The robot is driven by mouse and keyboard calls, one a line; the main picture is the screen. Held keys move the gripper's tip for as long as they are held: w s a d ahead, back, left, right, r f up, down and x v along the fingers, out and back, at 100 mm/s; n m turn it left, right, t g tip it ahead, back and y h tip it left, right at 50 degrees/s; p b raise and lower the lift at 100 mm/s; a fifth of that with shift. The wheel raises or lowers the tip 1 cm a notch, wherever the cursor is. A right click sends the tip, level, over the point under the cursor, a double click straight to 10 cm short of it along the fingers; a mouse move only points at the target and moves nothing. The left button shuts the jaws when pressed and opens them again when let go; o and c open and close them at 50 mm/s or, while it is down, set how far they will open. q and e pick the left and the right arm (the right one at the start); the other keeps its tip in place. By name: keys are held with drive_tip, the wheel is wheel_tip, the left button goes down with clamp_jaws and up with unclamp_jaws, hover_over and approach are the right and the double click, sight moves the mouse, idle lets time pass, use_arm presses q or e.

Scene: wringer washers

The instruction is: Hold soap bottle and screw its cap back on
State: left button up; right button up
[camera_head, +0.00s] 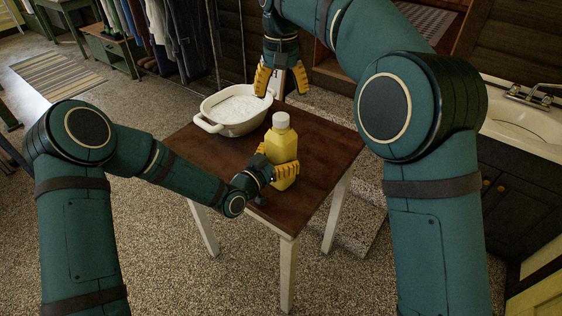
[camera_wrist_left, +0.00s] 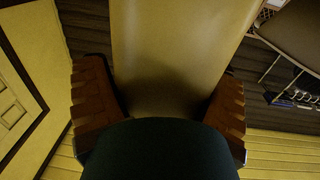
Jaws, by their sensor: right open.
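A yellow soap bottle (camera_head: 283,146) stands upright on the small brown table. A white cap (camera_head: 281,121) sits on top of its neck; I cannot tell how tightly. My left gripper (camera_head: 283,172) is around the lower part of the bottle with its yellow fingers. In the left wrist view the bottle (camera_wrist_left: 180,55) fills the space between the two fingers of the left gripper (camera_wrist_left: 160,110), one at each side. My right gripper (camera_head: 281,84) is open and empty. It points down above the back of the table, behind and above the bottle.
A white basin (camera_head: 206,125) with white contents stands at the table's back left, near the bottle. The brown tabletop (camera_head: 318,150) is bare at the right. A sink (camera_head: 525,122) on a dark cabinet is at the right, and clothes hang at the back left.

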use_arm(q)
clamp_jaws()
use_arm(e)
drive_tip(key=n, duration=0.5)
drive_tip(key=shift+f+n, duration=0.2)
drive_tip(key=shift+n, duration=0.1)
drive_tip(key=n, duration=0.3)
drive_tip(key=shift+a+f+n, duration=0.1)
drive_tip(key=shift+n, duration=0.2)
drive_tip(key=n, duration=0.3)
drive_tip(key=shift+s+n, duration=0.1)
drive_tip(key=shift+n, duration=0.3)
drive_tip(key=n, duration=1.8)
drive_tip(key=shift+r+n, duration=0.3)
